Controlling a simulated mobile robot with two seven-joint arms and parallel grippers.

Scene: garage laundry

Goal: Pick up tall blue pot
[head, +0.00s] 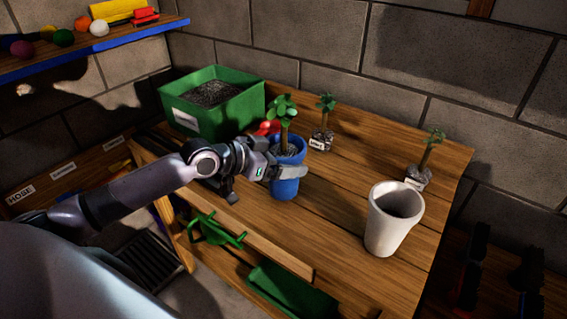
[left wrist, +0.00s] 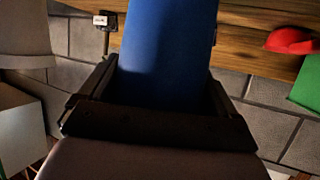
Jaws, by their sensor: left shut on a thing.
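The tall blue pot (head: 285,187) is upright at the middle of the wooden workbench and holds a small green-leaved plant (head: 284,110). My left gripper (head: 283,172) reaches in from the left and is shut on the pot's side, partly hiding it. Whether the pot's base touches the bench cannot be told. In the left wrist view the blue pot (left wrist: 168,50) fills the space between the fingers of my left gripper (left wrist: 160,90). My right gripper is in neither view.
A tall white pot (head: 383,233) stands at right on the workbench (head: 335,205). Small labelled seedlings (head: 322,138) (head: 418,175) stand behind. A green bin of soil (head: 238,115) is at back left, with a red object (head: 266,128) near it. Brick walls stand behind.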

